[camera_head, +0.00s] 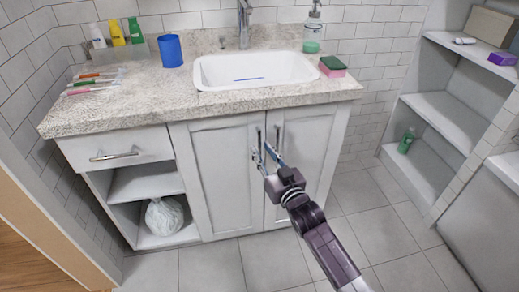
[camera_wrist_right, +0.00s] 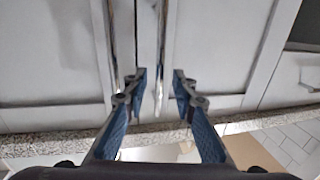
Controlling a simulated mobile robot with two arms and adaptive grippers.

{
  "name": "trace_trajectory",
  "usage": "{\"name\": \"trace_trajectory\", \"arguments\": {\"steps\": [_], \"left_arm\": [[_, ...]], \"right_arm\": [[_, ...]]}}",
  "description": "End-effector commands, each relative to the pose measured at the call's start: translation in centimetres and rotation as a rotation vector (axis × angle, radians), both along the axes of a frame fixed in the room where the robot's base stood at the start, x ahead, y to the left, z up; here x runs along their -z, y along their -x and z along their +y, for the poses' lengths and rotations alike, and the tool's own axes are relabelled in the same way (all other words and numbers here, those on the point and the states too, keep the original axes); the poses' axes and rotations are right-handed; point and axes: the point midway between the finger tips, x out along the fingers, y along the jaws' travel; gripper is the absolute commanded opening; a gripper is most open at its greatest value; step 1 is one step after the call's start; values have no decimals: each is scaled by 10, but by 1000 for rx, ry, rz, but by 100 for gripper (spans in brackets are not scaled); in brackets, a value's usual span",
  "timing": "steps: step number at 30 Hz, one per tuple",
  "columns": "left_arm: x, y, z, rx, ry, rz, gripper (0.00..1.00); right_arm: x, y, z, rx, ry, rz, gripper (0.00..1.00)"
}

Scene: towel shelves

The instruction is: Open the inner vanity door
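The vanity has two closed white doors under the sink: a left door (camera_head: 222,175) and a right door (camera_head: 302,170). Their upright metal handles, the left one (camera_head: 260,138) and the right one (camera_head: 278,137), stand side by side at the middle seam. My right gripper (camera_head: 265,155) is in front of the doors at the lower part of these handles. In the right wrist view it is open (camera_wrist_right: 158,85), with one handle (camera_wrist_right: 161,50) between its fingers and the other handle (camera_wrist_right: 111,45) outside them. Contact cannot be told. My left gripper is not in view.
A stone countertop (camera_head: 130,110) with a sink (camera_head: 255,70) overhangs the doors. A drawer (camera_head: 115,148) and open shelves with a white bag (camera_head: 165,216) are at the left. Wall shelves (camera_head: 445,120) stand at the right. The tiled floor (camera_head: 370,220) before the vanity is clear.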

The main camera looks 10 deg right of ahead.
Motion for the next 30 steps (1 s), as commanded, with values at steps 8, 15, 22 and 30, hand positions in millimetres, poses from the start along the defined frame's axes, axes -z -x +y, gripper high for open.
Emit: {"name": "trace_trajectory", "arguments": {"steps": [8,15,22,30], "left_arm": [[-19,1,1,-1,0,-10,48],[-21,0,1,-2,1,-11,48],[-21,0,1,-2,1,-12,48],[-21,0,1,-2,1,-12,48]], "right_arm": [[1,-25,6,0,1,1,25],[1,-26,6,0,1,1,25],[1,-26,6,0,1,2,4],[1,-26,6,0,1,2,0]]}}
